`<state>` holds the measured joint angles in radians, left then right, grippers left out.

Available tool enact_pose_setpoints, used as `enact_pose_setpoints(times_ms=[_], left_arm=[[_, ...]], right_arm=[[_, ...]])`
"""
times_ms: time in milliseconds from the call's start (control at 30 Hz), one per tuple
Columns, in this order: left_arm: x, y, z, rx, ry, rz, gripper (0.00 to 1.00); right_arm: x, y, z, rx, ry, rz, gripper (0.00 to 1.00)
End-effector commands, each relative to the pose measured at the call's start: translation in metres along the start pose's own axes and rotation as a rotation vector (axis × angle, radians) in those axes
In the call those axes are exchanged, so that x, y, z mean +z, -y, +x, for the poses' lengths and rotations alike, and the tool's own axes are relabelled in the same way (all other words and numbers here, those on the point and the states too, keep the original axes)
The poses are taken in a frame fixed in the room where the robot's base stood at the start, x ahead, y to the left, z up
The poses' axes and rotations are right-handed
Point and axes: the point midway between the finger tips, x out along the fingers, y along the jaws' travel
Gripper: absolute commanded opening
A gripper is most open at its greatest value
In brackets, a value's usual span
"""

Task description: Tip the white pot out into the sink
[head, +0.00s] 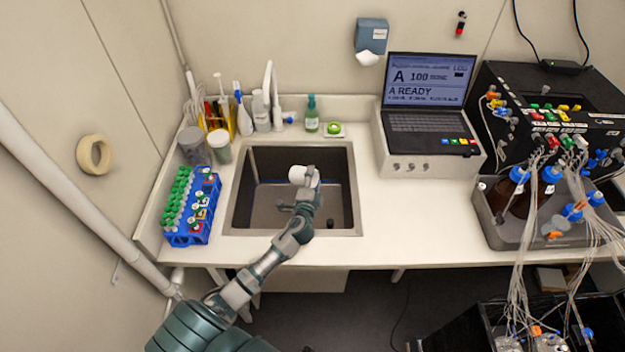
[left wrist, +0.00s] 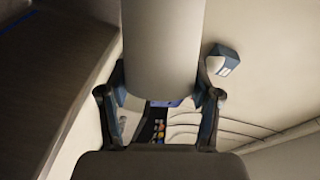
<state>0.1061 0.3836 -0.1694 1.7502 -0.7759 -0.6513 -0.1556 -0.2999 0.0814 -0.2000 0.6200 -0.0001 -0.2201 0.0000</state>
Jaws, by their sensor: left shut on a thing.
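The white pot (head: 304,175) is over the sink (head: 345,205), within its rim in the head view. My left gripper (head: 305,190) is shut on the pot, which lies tilted rather than upright. In the left wrist view the pot (left wrist: 163,45) is a pale cylinder between the two fingers of my left gripper (left wrist: 160,95). Its mouth and anything inside it are hidden. My right gripper is not in view.
A blue rack of green-capped tubes (head: 205,215) stands left of the sink. Bottles and a green soap bottle (head: 312,115) stand behind it. A laptop (head: 428,105) sits at the right. The counter (head: 420,225) right of the sink is clear.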

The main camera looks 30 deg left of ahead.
Motion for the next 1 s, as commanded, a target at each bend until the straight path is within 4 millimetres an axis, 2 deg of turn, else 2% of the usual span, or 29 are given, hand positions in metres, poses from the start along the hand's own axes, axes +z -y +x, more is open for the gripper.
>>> enact_pose_setpoints(times_ms=[600,1000], left_arm=[[-0.003,-0.01,-0.001,-0.074,-0.007,0.203,0.39],[-0.006,-0.012,-0.002,-0.112,-0.011,0.307,0.39]], right_arm=[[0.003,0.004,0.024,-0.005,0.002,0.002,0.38],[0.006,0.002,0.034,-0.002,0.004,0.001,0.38]])
